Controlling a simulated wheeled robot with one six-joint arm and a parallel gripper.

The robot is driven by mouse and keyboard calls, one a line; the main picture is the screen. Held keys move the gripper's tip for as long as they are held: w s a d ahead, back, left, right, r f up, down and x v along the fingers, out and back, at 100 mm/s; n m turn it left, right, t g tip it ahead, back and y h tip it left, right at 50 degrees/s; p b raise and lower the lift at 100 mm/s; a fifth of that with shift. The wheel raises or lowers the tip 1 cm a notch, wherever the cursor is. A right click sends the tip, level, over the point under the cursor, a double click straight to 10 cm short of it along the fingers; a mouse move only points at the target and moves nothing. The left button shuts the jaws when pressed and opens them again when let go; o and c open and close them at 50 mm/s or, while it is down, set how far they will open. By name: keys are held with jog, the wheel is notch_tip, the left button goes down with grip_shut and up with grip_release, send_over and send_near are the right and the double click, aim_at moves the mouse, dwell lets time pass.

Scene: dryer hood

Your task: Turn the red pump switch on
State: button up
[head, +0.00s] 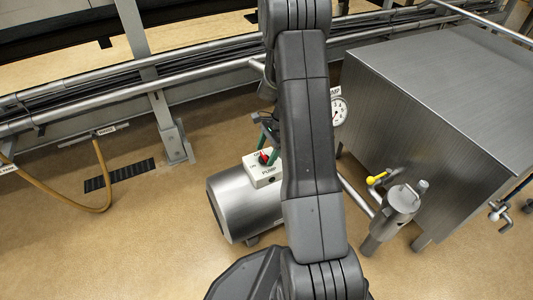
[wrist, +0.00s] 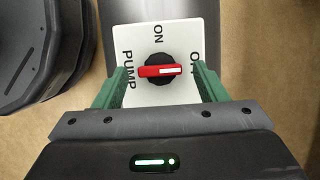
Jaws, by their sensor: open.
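The red pump switch (wrist: 150,72) is a red handle on a round black base, set on a white plate (wrist: 180,35). In the wrist view the handle lies crosswise, its white-marked end pointing right towards a partly hidden label starting with O. "ON" is at the top of the plate and "PUMP" at the left. My gripper (wrist: 160,68) is open, with one green finger on each side of the switch and gaps visible between fingers and handle. The switch also shows in the head view (head: 263,157), partly hidden by my gripper (head: 268,143).
The white plate sits on a steel cylindrical pump (head: 232,205). A large steel tank (head: 440,90) and a yellow-handled valve (head: 376,178) are to the right. A pressure gauge (head: 340,112) is behind my arm.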

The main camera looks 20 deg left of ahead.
jog(key=c, duration=1)
jog(key=shift+n+p, duration=0.5)
jog(key=shift+a+r+n+g+h+p, duration=0.15)
jog(key=shift+n+g+h+p, duration=0.3)
jog(key=shift+n+p, duration=0.55)
jog(key=n+h+p, duration=0.1)
jog(key=n, duration=0.1)
jog(key=n+h+p, duration=0.1)
jog(key=n+p, duration=0.1)
jog(key=n, duration=0.1)
jog(key=shift+w+a, duration=0.1)
jog(key=shift+a, duration=0.1)
jog(key=n+h+p, duration=0.1)
jog(key=n, duration=0.2)
jog(key=n+h, duration=0.1)
jog(key=n, duration=0.1)
jog(key=shift+a+n+t+p, duration=0.2)
jog(key=shift+n+t+p, duration=0.05)
jog(key=shift+n+p, duration=0.15)
jog(key=shift+a+n+t+h+p, duration=0.1)
jog(key=shift+n+t+h+p, duration=0.2)
jog(key=shift+n, duration=0.7)
jog(key=shift+a+n+t+h+p, duration=0.1)
jog(key=shift+n+h, duration=0.25)
jog(key=shift+n, duration=0.65)
jog(key=shift+f+n, duration=0.2)
jog(key=shift+n, duration=0.1)
